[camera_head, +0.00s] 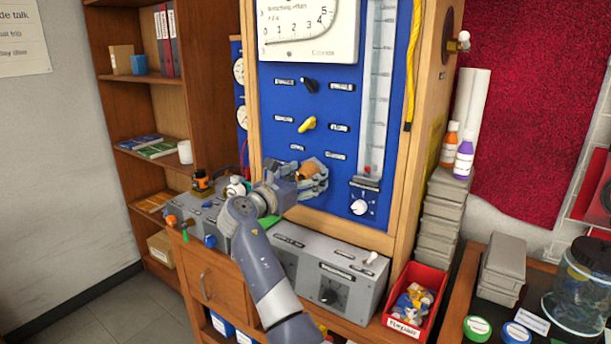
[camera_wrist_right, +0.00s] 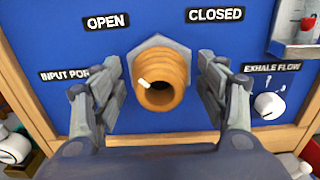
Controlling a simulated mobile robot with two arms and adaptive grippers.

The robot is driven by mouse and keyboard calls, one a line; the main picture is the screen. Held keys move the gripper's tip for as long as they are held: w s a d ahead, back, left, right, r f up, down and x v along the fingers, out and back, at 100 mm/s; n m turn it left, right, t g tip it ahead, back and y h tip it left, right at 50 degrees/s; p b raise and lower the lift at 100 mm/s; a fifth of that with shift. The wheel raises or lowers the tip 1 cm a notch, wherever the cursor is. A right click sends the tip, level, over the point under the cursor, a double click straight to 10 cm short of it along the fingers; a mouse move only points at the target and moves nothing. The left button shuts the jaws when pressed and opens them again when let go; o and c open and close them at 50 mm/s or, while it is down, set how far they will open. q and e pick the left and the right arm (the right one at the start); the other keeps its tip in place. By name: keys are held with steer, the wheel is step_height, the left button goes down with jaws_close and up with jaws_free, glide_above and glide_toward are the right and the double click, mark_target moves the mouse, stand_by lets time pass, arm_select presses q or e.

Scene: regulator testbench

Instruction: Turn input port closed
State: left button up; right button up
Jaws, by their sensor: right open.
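The input port (camera_wrist_right: 165,82) is an orange-brown ribbed round fitting on a grey hex base, set in the blue panel (camera_wrist_right: 220,55). A short white mark sits on its upper-left side. The label OPEN (camera_wrist_right: 106,22) is above left and CLOSED (camera_wrist_right: 215,14) above right. The label INPUT PORT (camera_wrist_right: 65,74) is partly hidden by a finger. My right gripper (camera_wrist_right: 165,95) is open, with one finger on each side of the port and gaps visible. In the head view my right gripper (camera_head: 312,180) is at the port (camera_head: 307,170) low on the panel. My left gripper is not in view.
An exhale flow knob (camera_wrist_right: 270,104) is right of the port. A yellow knob (camera_head: 307,124) and a black knob (camera_head: 310,86) are above it. A grey control box (camera_head: 325,270) stands below, with a red parts bin (camera_head: 432,283) to its right. Grey boxes (camera_head: 437,235) are stacked beside the panel.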

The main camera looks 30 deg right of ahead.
steer(key=c, duration=1)
steer(key=shift+c, duration=0.2)
